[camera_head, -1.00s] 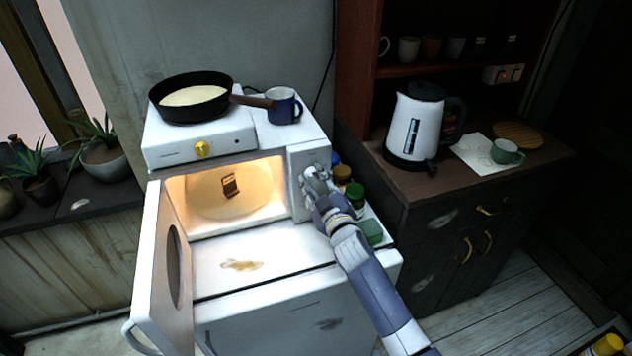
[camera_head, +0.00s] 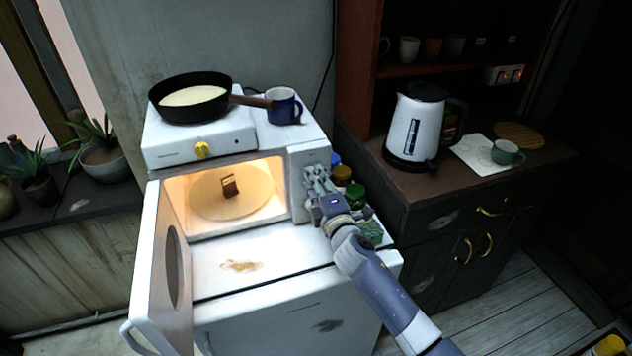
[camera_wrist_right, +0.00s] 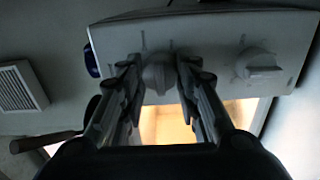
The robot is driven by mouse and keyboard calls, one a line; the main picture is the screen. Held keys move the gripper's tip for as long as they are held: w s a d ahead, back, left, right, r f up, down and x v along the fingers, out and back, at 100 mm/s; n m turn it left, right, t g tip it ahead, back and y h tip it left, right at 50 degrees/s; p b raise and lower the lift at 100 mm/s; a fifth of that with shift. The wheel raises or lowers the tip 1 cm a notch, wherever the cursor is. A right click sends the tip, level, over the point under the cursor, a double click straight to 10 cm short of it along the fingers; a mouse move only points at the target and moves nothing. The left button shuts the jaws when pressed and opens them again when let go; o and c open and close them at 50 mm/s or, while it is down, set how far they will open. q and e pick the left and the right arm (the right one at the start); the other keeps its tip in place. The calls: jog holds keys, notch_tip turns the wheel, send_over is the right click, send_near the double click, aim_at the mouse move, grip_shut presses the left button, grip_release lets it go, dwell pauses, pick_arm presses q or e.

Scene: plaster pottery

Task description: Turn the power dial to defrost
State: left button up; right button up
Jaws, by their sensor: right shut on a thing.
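The white microwave (camera_head: 308,158) stands on a white cooker with its door open and its inside lit. Its control panel, to the right of the opening, also shows turned sideways in the right wrist view (camera_wrist_right: 210,30). There two dials sit side by side. My right gripper (camera_wrist_right: 158,72) has its fingers on either side of one dial (camera_wrist_right: 157,78), shut on it; this is the upper dial on the panel. The other dial (camera_wrist_right: 260,66) is free. In the head view my right gripper (camera_head: 312,182) covers the dials. The dial markings are too small to read. My left gripper is not in view.
A black pan (camera_head: 193,95) and a blue mug (camera_head: 283,106) stand on top. The open door (camera_head: 160,270) hangs at the left. Several jars (camera_head: 356,193) stand close behind my right gripper. A kettle (camera_head: 415,128) stands on the dark cabinet at the right.

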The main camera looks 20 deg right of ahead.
jog(key=n, duration=0.5)
jog(key=shift+n+p, duration=0.3)
jog(key=shift+n, duration=0.1)
dwell(0.4)
jog(key=o, duration=1.1)
jog(key=s, duration=1.2)
jog(key=shift+d, duration=0.25)
